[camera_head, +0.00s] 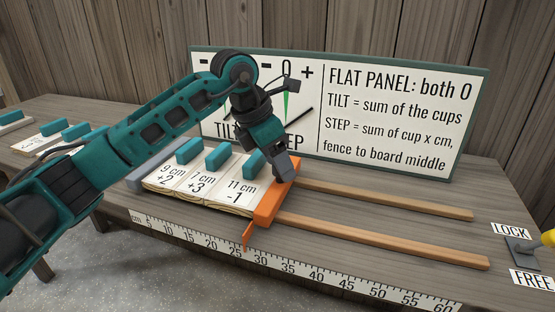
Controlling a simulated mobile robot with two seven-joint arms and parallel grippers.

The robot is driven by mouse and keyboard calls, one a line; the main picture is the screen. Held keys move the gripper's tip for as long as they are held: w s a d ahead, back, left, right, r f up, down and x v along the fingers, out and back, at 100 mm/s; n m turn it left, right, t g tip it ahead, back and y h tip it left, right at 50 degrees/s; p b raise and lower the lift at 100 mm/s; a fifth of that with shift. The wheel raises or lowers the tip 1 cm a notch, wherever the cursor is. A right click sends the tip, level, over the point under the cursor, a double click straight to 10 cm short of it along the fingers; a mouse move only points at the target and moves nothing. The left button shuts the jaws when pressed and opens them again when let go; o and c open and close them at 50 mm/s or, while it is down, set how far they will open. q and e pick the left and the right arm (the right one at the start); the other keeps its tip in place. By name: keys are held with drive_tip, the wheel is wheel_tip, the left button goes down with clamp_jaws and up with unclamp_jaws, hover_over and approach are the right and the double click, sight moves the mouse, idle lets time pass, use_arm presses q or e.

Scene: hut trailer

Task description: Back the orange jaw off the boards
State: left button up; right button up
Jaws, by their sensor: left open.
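The orange jaw (268,203) stands upright across two wooden rails, at the right end of a row of boards (203,187). It appears to touch the rightmost board, marked "11 cm -1". My left gripper (286,168) is open at the jaw's upper far end. The arm hides part of the contact there, so I cannot tell if the fingers straddle the jaw. The boards read "9 cm +2", "7 cm +3" and "11 cm -1", each with a teal handle (217,159). My right gripper is not in view.
The rails (385,242) run clear to the right of the jaw. A lever (523,249) with a yellow grip sits at the far right between LOCK and FREE labels. A sign panel (395,110) stands behind. More boards (45,140) lie at the left. A ruler (330,276) edges the front.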

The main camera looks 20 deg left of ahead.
use_arm(q)
clamp_jaws()
idle(0.4)
